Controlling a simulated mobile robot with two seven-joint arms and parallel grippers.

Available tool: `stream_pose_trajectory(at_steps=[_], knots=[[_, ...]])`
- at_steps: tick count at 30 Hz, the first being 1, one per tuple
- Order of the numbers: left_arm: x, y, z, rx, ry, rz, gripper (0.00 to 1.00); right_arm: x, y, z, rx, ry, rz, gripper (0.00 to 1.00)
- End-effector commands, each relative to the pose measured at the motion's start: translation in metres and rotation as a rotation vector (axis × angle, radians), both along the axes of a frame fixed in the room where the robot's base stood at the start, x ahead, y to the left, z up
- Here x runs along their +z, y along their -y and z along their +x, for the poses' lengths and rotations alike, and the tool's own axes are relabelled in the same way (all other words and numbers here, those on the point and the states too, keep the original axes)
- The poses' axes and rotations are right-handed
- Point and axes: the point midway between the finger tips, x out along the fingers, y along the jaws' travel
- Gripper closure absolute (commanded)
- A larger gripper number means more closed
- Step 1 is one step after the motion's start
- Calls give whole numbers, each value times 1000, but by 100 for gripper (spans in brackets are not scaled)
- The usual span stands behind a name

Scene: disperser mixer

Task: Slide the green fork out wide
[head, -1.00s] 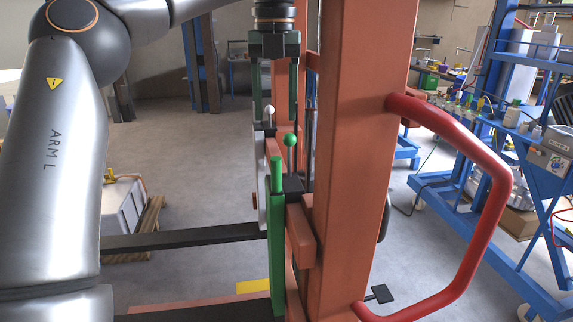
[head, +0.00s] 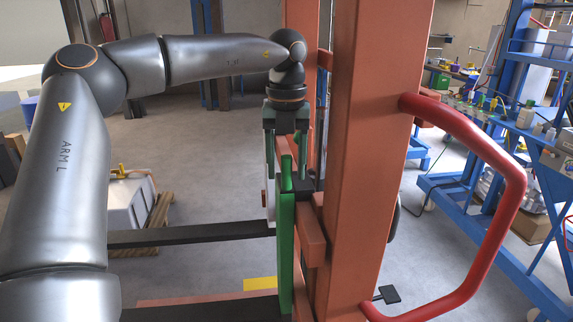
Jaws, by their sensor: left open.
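The green fork (head: 286,255) shows as an upright green plate on the orange lift frame, with a dark tine (head: 200,312) running left from its lower part. Its narrow green top stands up at the frame's crossbar. My left gripper (head: 287,175) points down from above, with one finger to each side of this green top. It is open, and I cannot tell whether either finger touches it. My right gripper is not in view.
A second dark tine (head: 190,236) reaches left farther back. The orange mast (head: 368,150) and its red handle (head: 500,220) stand close on the right. A loaded wooden pallet (head: 158,222) sits at left. Blue workbenches stand at far right.

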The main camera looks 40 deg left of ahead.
Motion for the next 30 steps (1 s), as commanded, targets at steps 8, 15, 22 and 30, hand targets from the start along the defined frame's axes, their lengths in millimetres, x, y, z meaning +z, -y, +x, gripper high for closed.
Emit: stream_pose_trajectory(at_steps=[8, 15, 22, 30], knots=[[0, 0, 0, -1, 0, 0, 55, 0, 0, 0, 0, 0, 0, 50], [0, 0, 0, -1, -1, 0, 82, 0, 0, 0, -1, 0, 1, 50], [0, 0, 0, -1, -1, 1, 100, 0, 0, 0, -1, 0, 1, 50], [0, 0, 0, -1, -1, 1, 100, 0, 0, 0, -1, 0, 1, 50]])
